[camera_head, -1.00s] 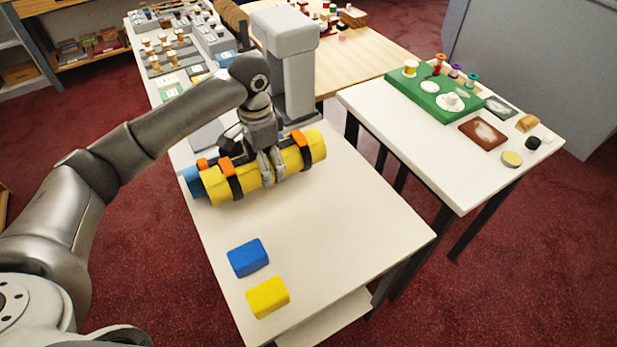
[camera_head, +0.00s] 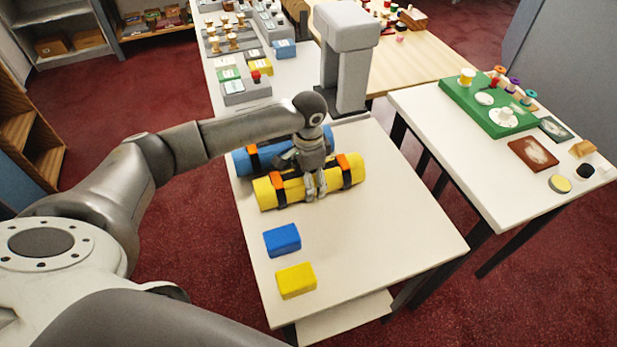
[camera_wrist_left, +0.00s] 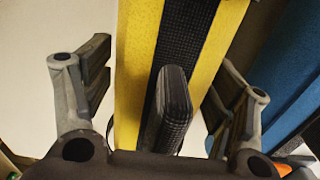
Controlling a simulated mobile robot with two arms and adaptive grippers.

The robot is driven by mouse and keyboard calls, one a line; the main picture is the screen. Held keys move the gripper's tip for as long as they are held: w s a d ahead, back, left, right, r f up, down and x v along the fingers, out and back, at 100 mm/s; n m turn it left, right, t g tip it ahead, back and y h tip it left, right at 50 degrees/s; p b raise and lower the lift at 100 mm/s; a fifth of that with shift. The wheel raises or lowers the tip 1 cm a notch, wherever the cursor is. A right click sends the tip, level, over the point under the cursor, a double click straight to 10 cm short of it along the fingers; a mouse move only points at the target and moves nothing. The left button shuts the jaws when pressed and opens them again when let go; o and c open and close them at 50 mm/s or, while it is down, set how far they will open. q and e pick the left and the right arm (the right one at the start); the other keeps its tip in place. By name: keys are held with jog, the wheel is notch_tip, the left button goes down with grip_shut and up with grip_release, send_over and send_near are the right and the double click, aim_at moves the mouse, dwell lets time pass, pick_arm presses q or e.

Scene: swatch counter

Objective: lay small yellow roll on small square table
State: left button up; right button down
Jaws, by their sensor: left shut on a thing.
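The yellow roll (camera_head: 328,187), with black straps and orange buckles, is over the white table (camera_head: 400,240), in front of a blue roll (camera_head: 262,160). My left gripper (camera_head: 313,193) is shut around its middle from above. In the left wrist view the fingers (camera_wrist_left: 165,105) are on both sides of the yellow roll (camera_wrist_left: 133,65) near a black strap. I cannot tell whether the roll rests on the tabletop. A smaller white table (camera_head: 430,120) stands to the right; I cannot tell which table is the small square one. My right gripper is not in view.
A blue block (camera_head: 282,240) and a yellow block (camera_head: 296,281) lie at the front of the white table. A grey post-like device (camera_head: 347,60) stands behind the rolls. The right table holds a green board (camera_head: 490,108) with spools. The white table's right part is clear.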

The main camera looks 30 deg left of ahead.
pick_arm(q)
jog(key=o, duration=1.2)
jog(key=shift+c, duration=0.2)
jog(key=shift+r, duration=0.15)
notch_tip(320, 180, up, 10)
jog(key=shift+d+r+b, duration=0.1)
jog(key=shift+r+b, duration=0.15)
jog(key=shift+b, duration=0.35)
jog(key=shift+r, duration=0.7)
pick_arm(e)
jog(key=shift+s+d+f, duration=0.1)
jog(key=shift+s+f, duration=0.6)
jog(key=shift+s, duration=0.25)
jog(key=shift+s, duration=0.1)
